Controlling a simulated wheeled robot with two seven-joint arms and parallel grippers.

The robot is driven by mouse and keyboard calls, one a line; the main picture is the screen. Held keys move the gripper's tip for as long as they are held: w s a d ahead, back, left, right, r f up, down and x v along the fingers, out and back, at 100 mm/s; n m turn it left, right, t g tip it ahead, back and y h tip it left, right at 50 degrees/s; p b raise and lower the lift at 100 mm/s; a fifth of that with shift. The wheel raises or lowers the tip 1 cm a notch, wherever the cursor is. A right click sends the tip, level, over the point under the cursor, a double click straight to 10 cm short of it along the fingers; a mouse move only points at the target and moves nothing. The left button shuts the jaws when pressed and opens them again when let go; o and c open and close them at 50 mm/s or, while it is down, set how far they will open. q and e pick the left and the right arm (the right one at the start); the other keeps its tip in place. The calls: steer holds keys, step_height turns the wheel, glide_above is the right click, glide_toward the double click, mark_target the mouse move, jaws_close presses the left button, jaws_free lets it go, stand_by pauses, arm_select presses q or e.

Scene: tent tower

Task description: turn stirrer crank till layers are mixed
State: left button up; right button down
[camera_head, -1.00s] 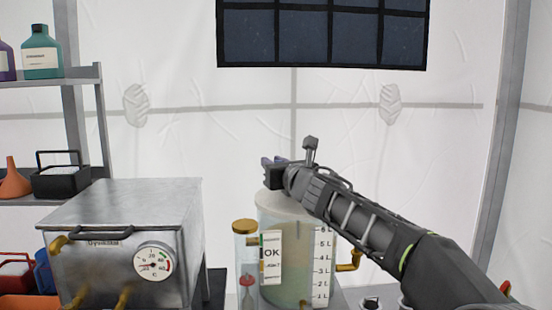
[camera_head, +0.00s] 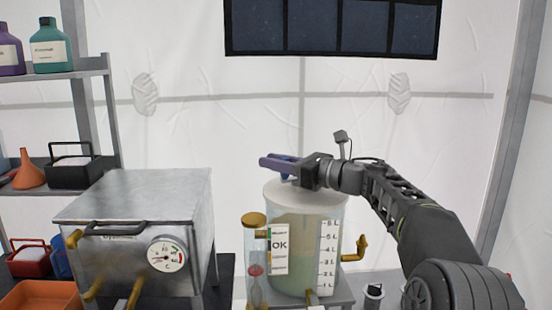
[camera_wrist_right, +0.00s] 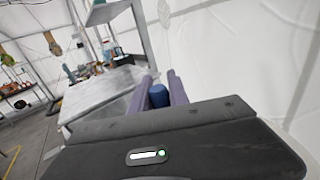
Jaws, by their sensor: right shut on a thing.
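The stirrer tank (camera_head: 303,255) is a clear cylinder with a pale lid (camera_head: 300,194), a litre scale and an "OK" label. Its liquid looks beige higher up and greener lower down, with a soft boundary. My right gripper (camera_head: 278,167) is above the lid, pointing left. Its purple fingers (camera_wrist_right: 160,90) are shut on the blue crank knob (camera_wrist_right: 158,97), which shows between them in the right wrist view. The rest of the crank is mostly hidden by the gripper in the head view. My left gripper is not in view.
A metal box with a dial (camera_head: 140,240) stands left of the tank. A slim tube with a brass cap (camera_head: 254,220) is at the tank's front left, and a brass tap (camera_head: 355,250) sticks out right. Shelves (camera_head: 60,75) with bottles stand far left.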

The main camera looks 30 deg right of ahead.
steer(key=shift+s+a+n+g+y, duration=0.2)
steer(key=shift+s+n+g+y, duration=0.2)
steer(key=shift+y, duration=0.2)
steer(key=shift+s+a+n+g+y, duration=0.15)
steer(key=shift+n+g+y, duration=0.15)
steer(key=shift+n+y, duration=0.25)
steer(key=c, duration=1.3)
jaws_free()
steer(key=shift+o, duration=0.2)
steer(key=shift+s, duration=0.1)
steer(key=shift+s+d+b, duration=0.2)
steer(key=shift+d+b, duration=0.05)
steer(key=shift+b, duration=0.1)
steer(key=b+v, duration=0.1)
steer(key=v, duration=0.4)
steer(key=shift+d, duration=0.1)
steer(key=shift+s+d, duration=0.3)
steer(key=shift+s, duration=0.05)
steer(key=shift+s+d, duration=0.2)
steer(key=shift+s, duration=0.25)
